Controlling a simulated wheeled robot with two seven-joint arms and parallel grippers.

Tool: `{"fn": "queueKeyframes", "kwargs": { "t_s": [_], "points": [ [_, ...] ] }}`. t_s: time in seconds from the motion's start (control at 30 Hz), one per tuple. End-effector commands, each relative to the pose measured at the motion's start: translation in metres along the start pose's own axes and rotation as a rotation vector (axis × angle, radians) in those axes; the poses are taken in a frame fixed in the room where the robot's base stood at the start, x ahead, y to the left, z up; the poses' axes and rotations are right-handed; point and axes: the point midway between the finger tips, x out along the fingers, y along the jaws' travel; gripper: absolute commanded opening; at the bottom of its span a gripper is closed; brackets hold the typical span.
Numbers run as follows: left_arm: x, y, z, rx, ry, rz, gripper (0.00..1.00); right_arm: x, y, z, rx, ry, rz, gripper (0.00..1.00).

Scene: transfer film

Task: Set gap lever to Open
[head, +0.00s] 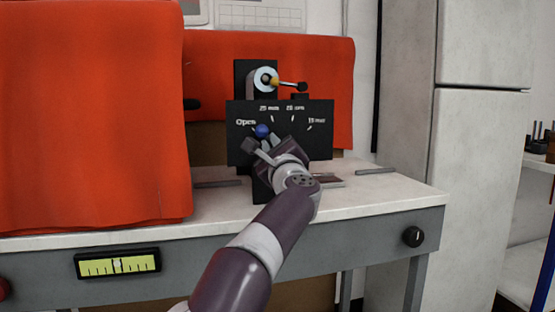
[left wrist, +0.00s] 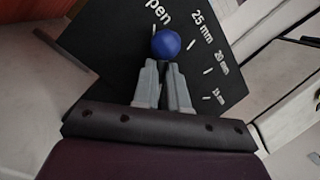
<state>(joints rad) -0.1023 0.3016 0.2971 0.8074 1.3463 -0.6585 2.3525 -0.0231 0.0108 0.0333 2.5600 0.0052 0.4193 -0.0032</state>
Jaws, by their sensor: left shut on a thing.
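The gap lever shows as a blue ball knob (head: 262,131) in front of a black dial plate (head: 318,140) marked Open, 25 mm, 20 mm and 15 mm. In the head view the knob is just right of and below the word Open. My left gripper (head: 270,142) is at the lever, its fingers shut on it at the knob. In the left wrist view the blue knob (left wrist: 166,44) stands just beyond the tips of my left gripper (left wrist: 166,66), close to the Open mark. The lever's shaft is mostly hidden by the fingers. My right gripper is not in view.
Large orange panels (head: 90,110) stand left of and behind the dial. A crank with a dark knob (head: 302,86) sits above the plate. The white worktop (head: 385,190) has metal bars on it. A yellow gauge (head: 117,264) and a black knob (head: 413,236) are on its front.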

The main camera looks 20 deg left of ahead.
Motion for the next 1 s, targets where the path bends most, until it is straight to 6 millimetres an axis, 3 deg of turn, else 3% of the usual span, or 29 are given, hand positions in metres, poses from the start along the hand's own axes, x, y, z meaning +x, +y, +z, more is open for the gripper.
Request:
{"fn": "queueKeyframes", "kwargs": {
  "t_s": [0.03,0.8,0.83,0.9,0.93,1.0],
  "points": [
    [-0.0010,0.0002,0.0114,-0.029,-0.029,0.000,0.00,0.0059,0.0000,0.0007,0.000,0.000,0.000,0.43],
    [-0.0008,0.0036,0.0159,-0.113,-0.049,0.018,0.00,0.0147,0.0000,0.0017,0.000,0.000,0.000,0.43],
    [-0.0007,0.0036,0.0159,-0.113,-0.049,0.017,0.22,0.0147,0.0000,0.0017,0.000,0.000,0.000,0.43],
    [-0.0008,0.0036,0.0159,-0.113,-0.049,0.018,0.45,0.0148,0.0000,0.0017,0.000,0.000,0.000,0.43],
    [-0.0008,0.0036,0.0153,-0.113,-0.048,0.018,0.53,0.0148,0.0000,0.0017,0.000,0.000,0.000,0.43],
    [-0.0008,0.0039,0.0126,-0.111,-0.043,0.018,0.53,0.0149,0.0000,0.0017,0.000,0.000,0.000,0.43]
  ]
}}
